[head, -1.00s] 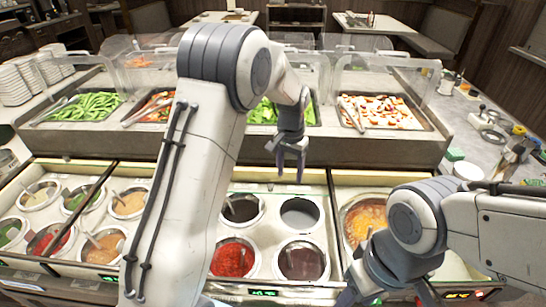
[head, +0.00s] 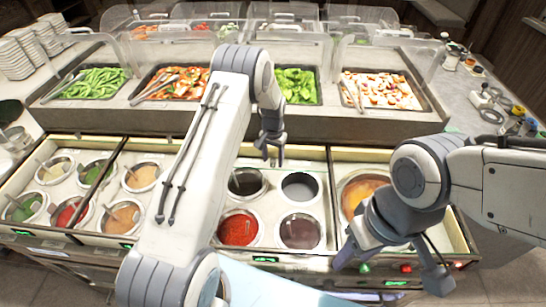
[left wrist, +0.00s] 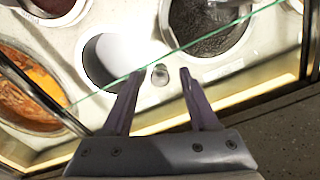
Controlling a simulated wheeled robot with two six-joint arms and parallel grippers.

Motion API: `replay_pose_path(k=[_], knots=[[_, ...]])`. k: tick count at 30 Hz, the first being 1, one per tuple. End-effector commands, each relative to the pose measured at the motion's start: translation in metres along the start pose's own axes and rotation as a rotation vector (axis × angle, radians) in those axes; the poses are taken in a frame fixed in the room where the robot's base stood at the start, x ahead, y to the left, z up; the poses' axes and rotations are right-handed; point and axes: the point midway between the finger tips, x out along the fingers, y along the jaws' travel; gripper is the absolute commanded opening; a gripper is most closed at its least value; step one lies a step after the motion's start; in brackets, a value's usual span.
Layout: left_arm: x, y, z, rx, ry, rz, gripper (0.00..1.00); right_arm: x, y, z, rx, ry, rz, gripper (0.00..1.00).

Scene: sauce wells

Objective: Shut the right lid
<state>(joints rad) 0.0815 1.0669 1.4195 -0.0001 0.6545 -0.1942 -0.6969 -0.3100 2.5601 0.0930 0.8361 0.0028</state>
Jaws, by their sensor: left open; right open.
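The right lid shows in the left wrist view as a clear pane with a thin green glass edge (left wrist: 130,75) running diagonally over the wells. It is hard to make out in the head view. A small metal knob (left wrist: 160,76) lies between the fingertips of my left gripper (left wrist: 160,72), which is open; contact is not clear. In the head view my left gripper (head: 273,158) is over the back edge of the sauce counter, behind the black-sauce well (head: 246,182) and the grey well (head: 300,188). My right gripper (head: 392,272) is open and empty in front of the soup well.
The orange soup well (head: 360,190) is at the right, partly hidden by my right arm. A red-sauce well (head: 238,230) and a brown-sauce well (head: 300,231) stand in front. Food trays under clear guards (head: 385,55) line the back. More wells stand at left.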

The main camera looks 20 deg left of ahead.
Motion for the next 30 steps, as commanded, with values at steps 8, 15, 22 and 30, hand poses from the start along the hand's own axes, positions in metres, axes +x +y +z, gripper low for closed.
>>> replay_pose_path(k=[8,15,22,30], knots=[[0.0046,0.0002,0.0002,0.000,0.000,0.000,0.60,-0.0011,-0.0001,-0.0001,0.000,0.000,0.000,0.50],[0.0043,0.0002,0.0002,0.000,0.000,0.000,0.00,-0.0011,-0.0001,-0.0001,0.000,0.000,0.000,0.50],[0.0041,0.0003,0.0002,0.000,-0.001,0.000,0.00,-0.0011,-0.0001,-0.0001,0.000,0.000,0.000,0.50],[0.0039,0.0004,0.0002,0.000,-0.001,0.000,0.00,-0.0012,-0.0001,-0.0001,0.000,0.000,0.000,0.50]])
